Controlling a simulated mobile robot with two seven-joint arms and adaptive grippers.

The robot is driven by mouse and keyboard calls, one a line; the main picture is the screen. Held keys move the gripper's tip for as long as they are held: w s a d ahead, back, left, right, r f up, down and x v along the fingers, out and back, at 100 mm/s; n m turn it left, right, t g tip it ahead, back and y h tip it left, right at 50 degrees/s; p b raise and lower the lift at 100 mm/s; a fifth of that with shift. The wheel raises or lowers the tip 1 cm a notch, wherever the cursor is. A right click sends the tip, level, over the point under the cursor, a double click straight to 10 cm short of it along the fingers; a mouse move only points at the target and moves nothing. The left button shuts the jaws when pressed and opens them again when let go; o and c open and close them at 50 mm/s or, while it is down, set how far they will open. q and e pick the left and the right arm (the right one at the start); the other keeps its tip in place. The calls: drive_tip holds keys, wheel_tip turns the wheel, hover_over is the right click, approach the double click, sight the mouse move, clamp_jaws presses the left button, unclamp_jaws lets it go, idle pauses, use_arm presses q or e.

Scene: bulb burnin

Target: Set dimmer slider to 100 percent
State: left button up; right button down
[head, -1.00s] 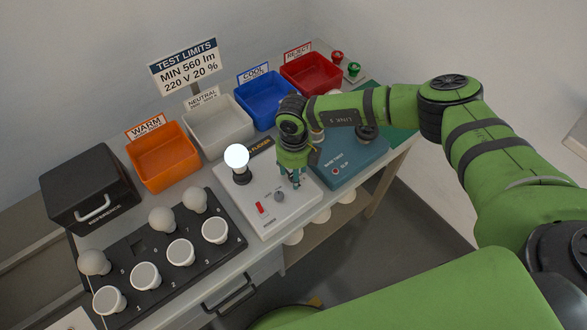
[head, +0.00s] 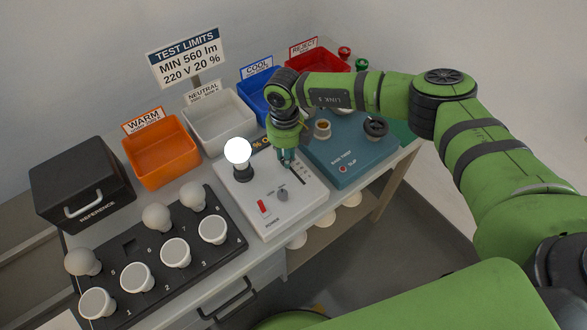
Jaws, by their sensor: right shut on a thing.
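The white test panel (head: 245,208) carries a lit bulb (head: 238,151), a red power switch (head: 264,206), a grey knob (head: 282,195) and a dark dimmer slot (head: 298,175). My right gripper (head: 287,160) points down at the far end of this slot. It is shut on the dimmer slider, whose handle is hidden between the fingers. The near part of the slot is bare. A dark label behind the slot is partly covered by the gripper. My left gripper is not in view.
A teal tester (head: 345,165) stands right of the panel. A black tray (head: 190,258) with several bulbs lies to the left, beside a black reference box (head: 80,183). Orange (head: 160,155), white (head: 218,125), blue (head: 250,100) and red (head: 315,68) bins line the back.

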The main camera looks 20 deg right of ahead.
drive_tip(key=shift+w+a+f, duration=0.15)
drive_tip(key=shift+w+a, duration=0.25)
drive_tip(key=shift+w, duration=0.35)
drive_tip(key=shift+r, duration=0.25)
drive_tip(key=c, duration=1)
unclamp_jaws()
drive_tip(key=shift+c, duration=0.2)
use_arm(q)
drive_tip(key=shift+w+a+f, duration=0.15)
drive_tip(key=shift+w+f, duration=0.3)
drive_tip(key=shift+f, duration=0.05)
use_arm(e)
drive_tip(key=shift+a, duration=0.15)
drive_tip(key=shift+f, duration=0.1)
